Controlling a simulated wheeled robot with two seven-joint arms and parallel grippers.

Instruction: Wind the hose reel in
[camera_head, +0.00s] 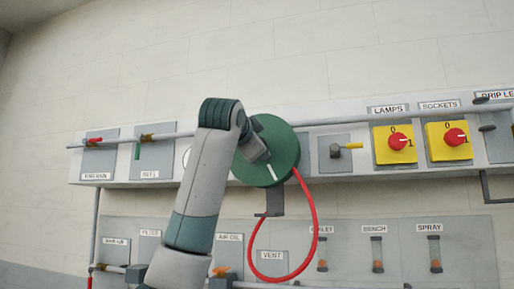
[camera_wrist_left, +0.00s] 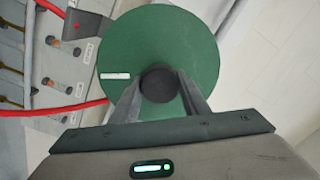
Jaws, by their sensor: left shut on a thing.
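The hose reel (camera_head: 284,148) is a green disc on the wall panel, with a white mark near its lower edge in the head view. A red hose (camera_head: 313,215) hangs from it in a loop. My left gripper (camera_head: 262,152) is at the reel's face, and my arm hides its left part in the head view. The white mark is left of the knob there. My right gripper is not in view.
A pipe (camera_head: 345,120) runs along the panel. A grey bracket (camera_head: 274,203) sits under the reel. Labelled gauges line the lower panel (camera_head: 462,262).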

